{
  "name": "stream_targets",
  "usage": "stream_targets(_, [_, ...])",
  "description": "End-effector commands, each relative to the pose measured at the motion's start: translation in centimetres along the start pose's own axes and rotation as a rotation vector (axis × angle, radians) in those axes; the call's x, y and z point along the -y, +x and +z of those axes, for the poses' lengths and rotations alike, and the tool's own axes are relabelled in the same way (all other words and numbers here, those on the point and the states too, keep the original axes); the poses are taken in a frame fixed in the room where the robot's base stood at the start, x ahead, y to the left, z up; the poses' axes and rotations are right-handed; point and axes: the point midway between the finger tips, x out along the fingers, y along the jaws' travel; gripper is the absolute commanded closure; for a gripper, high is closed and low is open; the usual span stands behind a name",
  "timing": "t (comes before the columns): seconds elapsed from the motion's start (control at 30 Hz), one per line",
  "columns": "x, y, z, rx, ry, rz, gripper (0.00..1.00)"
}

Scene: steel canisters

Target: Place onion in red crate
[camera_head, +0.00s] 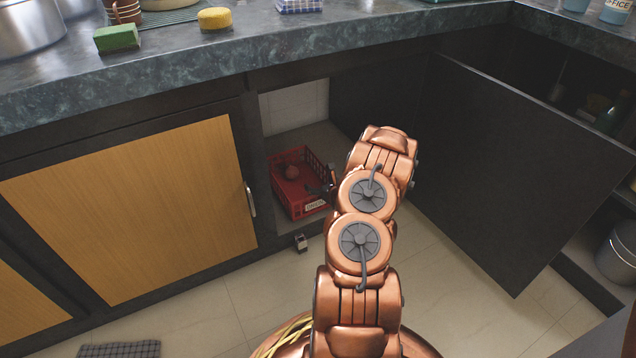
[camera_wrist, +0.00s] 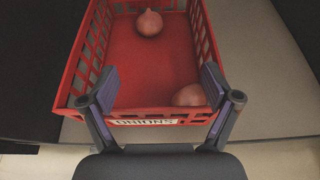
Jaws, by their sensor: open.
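The red crate (camera_head: 290,205) stands inside the open cabinet; in the wrist view (camera_wrist: 140,70) its front label reads ONIONS. One onion (camera_wrist: 149,22) lies on its floor toward the far end; an onion also shows in the head view (camera_head: 291,172). A second onion (camera_wrist: 190,95) is in the front right corner, behind the front wall and beside my right finger. My gripper (camera_wrist: 160,88) is open, its fingers spread over the crate's front end, with nothing held between them. In the head view my gripper (camera_head: 325,190) is mostly hidden by my arm.
A dark open cabinet door (camera_head: 510,170) stands right of my arm. A closed wooden door (camera_head: 140,210) with a metal handle (camera_head: 250,198) is on the left. The countertop (camera_head: 190,72) overhangs the cabinet. A checked cloth (camera_head: 120,349) lies on the floor at lower left.

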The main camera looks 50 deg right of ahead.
Motion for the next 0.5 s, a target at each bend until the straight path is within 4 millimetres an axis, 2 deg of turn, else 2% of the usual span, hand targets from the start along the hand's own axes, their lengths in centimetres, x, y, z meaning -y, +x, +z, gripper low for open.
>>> stream_targets(0.27, [0.0,-3.1,0.4,0.000,0.004,-0.001,0.12])
stream_targets(0.5, [0.0,-6.9,0.4,0.000,0.006,-0.001,0.12])
